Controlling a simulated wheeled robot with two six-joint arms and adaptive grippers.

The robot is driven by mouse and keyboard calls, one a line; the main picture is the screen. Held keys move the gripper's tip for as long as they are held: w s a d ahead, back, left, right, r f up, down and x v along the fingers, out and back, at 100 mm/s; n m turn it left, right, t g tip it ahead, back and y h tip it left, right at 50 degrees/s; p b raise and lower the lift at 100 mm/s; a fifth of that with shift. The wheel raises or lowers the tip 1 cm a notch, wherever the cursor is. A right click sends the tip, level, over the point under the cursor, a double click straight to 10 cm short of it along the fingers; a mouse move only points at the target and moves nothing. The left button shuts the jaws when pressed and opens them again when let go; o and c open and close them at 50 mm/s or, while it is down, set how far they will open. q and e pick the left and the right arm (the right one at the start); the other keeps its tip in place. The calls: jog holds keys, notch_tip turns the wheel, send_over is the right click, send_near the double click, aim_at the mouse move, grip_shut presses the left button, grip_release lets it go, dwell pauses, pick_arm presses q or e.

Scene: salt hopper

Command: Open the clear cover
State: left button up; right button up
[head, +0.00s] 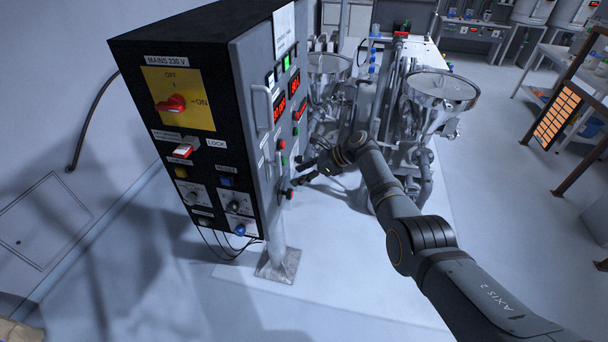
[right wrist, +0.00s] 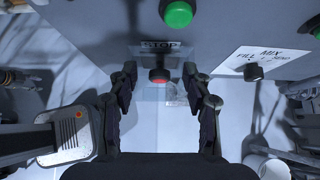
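In the right wrist view a clear cover (right wrist: 150,94) shows as a faint see-through shape around a red button (right wrist: 160,75) under a small label plate on the cabinet's face. Its outline is hard to make out, and it looks down over the button. My right gripper (right wrist: 160,82) is open, with one dark finger on each side of the button and cover. I see no grip on the cover, and cannot tell whether a finger touches it. In the head view the right gripper (head: 308,170) is small beside the cabinet's front. My left gripper is not in view.
The control cabinet (head: 185,95) stands on a post at the left. A green button (right wrist: 178,14) and a black knob (right wrist: 253,72) are near the gripper. Steel hoppers (head: 441,88) stand behind my right arm.

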jog(key=shift+o, duration=0.5)
jog(key=shift+a+f, duration=0.1)
jog(key=shift+f, duration=0.05)
jog(key=shift+d, duration=0.5)
jog(key=v, duration=1.1)
jog(key=shift+r, duration=0.35)
jog(key=shift+s, duration=0.1)
